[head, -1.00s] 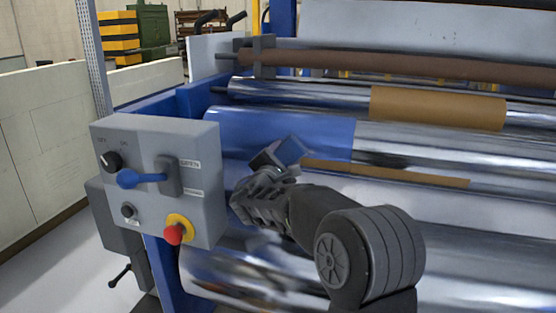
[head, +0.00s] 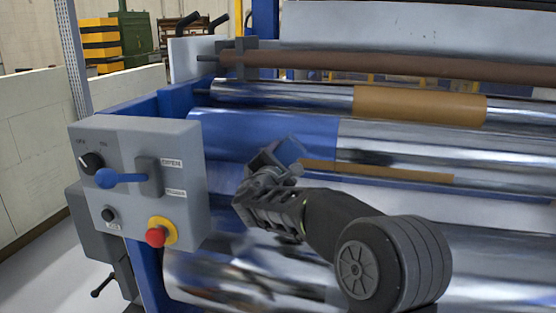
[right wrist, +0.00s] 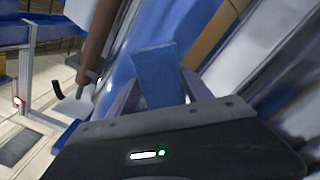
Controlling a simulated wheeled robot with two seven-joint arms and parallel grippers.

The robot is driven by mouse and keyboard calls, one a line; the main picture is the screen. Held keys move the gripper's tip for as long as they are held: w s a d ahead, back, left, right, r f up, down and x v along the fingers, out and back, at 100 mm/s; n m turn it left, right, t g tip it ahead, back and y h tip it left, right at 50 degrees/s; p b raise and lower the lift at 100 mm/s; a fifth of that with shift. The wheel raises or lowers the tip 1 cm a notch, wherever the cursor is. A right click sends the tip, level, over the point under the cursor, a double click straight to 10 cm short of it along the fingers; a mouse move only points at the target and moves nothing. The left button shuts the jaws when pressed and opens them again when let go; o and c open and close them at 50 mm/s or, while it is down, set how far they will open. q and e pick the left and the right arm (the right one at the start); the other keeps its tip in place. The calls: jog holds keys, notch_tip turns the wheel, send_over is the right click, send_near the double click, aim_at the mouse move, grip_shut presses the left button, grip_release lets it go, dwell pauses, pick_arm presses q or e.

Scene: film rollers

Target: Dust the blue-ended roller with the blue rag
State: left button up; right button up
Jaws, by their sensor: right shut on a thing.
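The blue-ended roller (head: 390,143) is a shiny metal cylinder with a blue left end, running across the middle of the head view. My right gripper (head: 282,155) is at the lower edge of its blue end. The right gripper is shut on the blue rag (head: 289,151), a small blue block-like piece. The rag also shows between the fingers in the right wrist view (right wrist: 160,78), in front of the blue surface. I cannot tell whether the rag touches the roller. My left gripper is not in view.
A grey control box (head: 140,185) with a blue lever and a red button (head: 156,236) stands left of my arm. A tan-banded roller (head: 420,104) and a brown roller (head: 400,66) lie above. More shiny rollers lie below. A narrow tan strip (head: 375,171) lies under the blue-ended roller.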

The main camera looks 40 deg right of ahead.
aim_at(298, 157)
jog(key=shift+s+d, duration=0.1)
jog(key=shift+d, duration=0.05)
jog(key=shift+s+d+f+b, duration=0.1)
jog(key=shift+s+d+b, duration=0.3)
jog(key=shift+s, duration=0.15)
jog(key=shift+s+d+b, duration=0.3)
jog(key=shift+s+b, duration=0.1)
jog(key=shift+s, duration=0.15)
jog(key=shift+s+d, duration=0.35)
jog(key=shift+s, duration=0.2)
jog(key=shift+b, duration=0.6)
jog(key=shift+r, duration=0.2)
jog(key=shift+w, duration=0.15)
